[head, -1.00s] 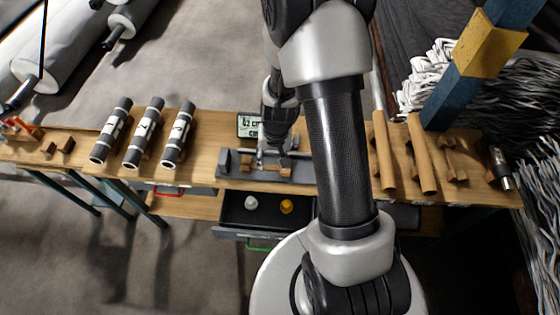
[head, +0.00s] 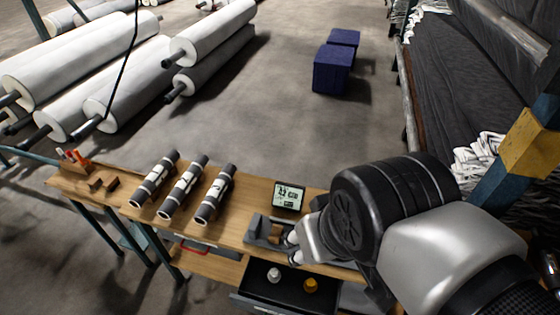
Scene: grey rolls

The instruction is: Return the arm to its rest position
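My arm fills the lower right of the head view, its silver and black links folded close to the camera. My gripper's fingers cannot be made out, and the arm covers the right part of the wooden bench (head: 240,220). A grey cradle (head: 262,232) on the bench is partly hidden behind the arm.
Several dark rolls with white bands, one of them here (head: 184,187), lie on the bench. A small display (head: 288,196) stands behind the cradle. An open drawer (head: 290,292) holds a white knob (head: 274,275) and an orange knob (head: 310,285). Blue boxes (head: 332,72) stand on the open floor beyond.

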